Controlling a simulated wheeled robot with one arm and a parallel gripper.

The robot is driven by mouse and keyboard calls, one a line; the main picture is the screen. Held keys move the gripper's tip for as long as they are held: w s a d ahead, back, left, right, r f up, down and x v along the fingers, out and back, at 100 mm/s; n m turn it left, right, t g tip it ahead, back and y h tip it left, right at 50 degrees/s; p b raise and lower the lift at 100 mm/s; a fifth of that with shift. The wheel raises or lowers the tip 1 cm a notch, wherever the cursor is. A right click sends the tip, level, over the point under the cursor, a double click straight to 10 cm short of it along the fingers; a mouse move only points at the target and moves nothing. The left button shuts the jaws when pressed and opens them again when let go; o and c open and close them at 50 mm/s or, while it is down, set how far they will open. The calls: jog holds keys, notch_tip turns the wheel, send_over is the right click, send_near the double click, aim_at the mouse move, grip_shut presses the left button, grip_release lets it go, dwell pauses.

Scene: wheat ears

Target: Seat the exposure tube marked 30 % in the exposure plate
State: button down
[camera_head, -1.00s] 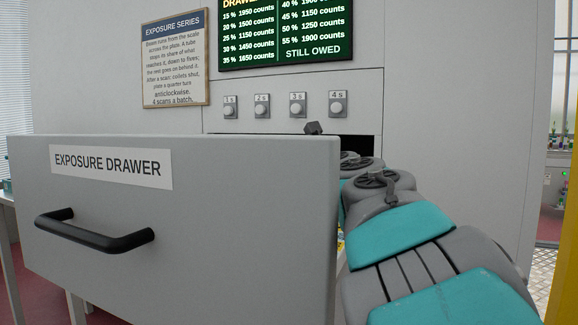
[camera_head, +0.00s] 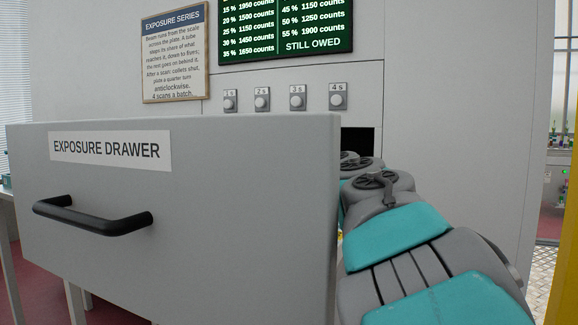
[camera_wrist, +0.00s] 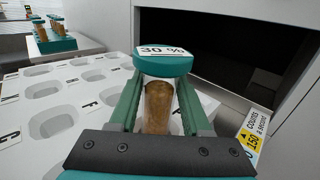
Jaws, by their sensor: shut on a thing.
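The tube marked 30 % (camera_wrist: 160,107) is in the wrist view, clear-walled with a tan wheat ear inside and a teal cap (camera_wrist: 163,62) on top. My gripper (camera_wrist: 159,88) is shut on it, one green finger on each side. The white exposure plate (camera_wrist: 92,96) lies to the left and behind, with several empty oval wells and black letters. The tube's lower end is hidden by my gripper, so I cannot tell whether it touches the plate. In the head view my gripper is hidden behind the drawer front.
The exposure drawer front (camera_head: 240,190), with its black handle (camera_head: 95,218), stands out from the grey cabinet. A dark opening (camera_wrist: 255,45) and a yellow and white counts label (camera_wrist: 252,138) lie to the right. Teal-capped tubes (camera_wrist: 50,35) stand at the far left.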

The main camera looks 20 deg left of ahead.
jog(key=shift+f, duration=0.15)
jog(key=shift+c, duration=1.4)
grip_release()
